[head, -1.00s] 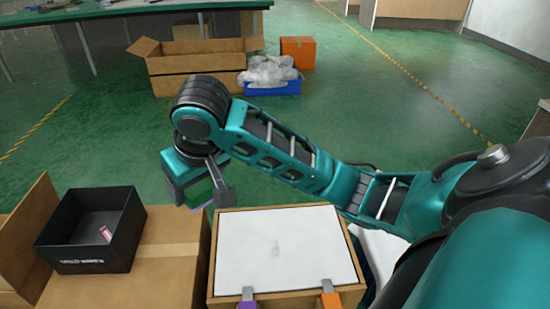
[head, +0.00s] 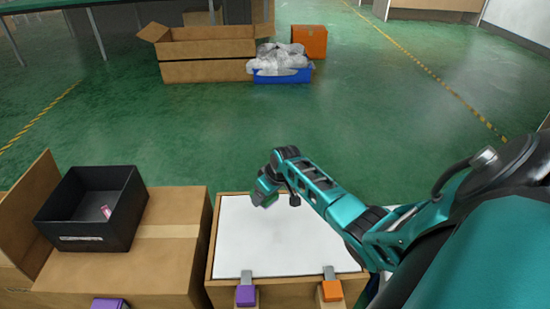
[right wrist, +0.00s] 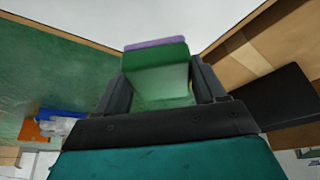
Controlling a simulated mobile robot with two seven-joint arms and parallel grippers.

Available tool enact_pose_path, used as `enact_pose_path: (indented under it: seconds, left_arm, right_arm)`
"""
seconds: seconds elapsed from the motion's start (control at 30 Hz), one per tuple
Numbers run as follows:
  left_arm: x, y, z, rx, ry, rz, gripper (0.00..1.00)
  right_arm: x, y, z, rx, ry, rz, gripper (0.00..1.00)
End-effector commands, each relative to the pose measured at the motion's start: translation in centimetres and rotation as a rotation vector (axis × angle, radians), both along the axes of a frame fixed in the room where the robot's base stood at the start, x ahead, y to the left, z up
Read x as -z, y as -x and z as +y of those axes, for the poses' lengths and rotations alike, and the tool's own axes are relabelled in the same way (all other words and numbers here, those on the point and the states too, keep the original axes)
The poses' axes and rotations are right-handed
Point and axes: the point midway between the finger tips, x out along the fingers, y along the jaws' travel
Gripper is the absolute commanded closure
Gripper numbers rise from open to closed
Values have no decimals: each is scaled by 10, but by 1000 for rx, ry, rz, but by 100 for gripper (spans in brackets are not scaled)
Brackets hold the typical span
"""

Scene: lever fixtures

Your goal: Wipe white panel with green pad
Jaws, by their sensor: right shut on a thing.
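The white panel (head: 295,248) lies flat in a wooden frame in the head view; its surface looks clean where visible. My right gripper (head: 268,197) is over the panel's far edge, left of centre, with the arm coming in from the right. It is shut on the green pad (head: 270,201). In the right wrist view the pad (right wrist: 155,72) sits between the two fingers, with a purple layer on its outer face. The panel (right wrist: 190,25) shows beyond it. I cannot tell whether the pad touches the panel. My left gripper is not in view.
Purple (head: 245,293) and orange (head: 331,288) clips sit at the panel's near edge. A black bin (head: 92,208) holding a small pink item stands on the cardboard box (head: 165,262) at left. An open carton (head: 205,70) and blue tray (head: 282,76) are on the floor behind.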

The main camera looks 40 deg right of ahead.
Motion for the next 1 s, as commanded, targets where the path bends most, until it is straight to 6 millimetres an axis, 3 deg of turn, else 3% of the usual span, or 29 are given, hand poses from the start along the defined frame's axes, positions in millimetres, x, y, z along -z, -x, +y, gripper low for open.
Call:
enact_pose_path:
  seconds: [0.03,0.2,0.47,0.8,1.0]
  left_arm:
    - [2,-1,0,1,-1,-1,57]
    - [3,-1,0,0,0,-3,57]
    - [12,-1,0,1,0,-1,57]
    - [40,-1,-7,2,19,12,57]
    - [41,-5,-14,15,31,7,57]
  right_arm:
    - [15,7,-5,-1,-4,3,55]
    - [38,20,-14,-12,-1,0,55]
    - [52,23,-16,-15,0,-2,55]
    - [87,22,-16,-15,1,-2,55]
    - [101,22,-16,-15,1,-2,55]
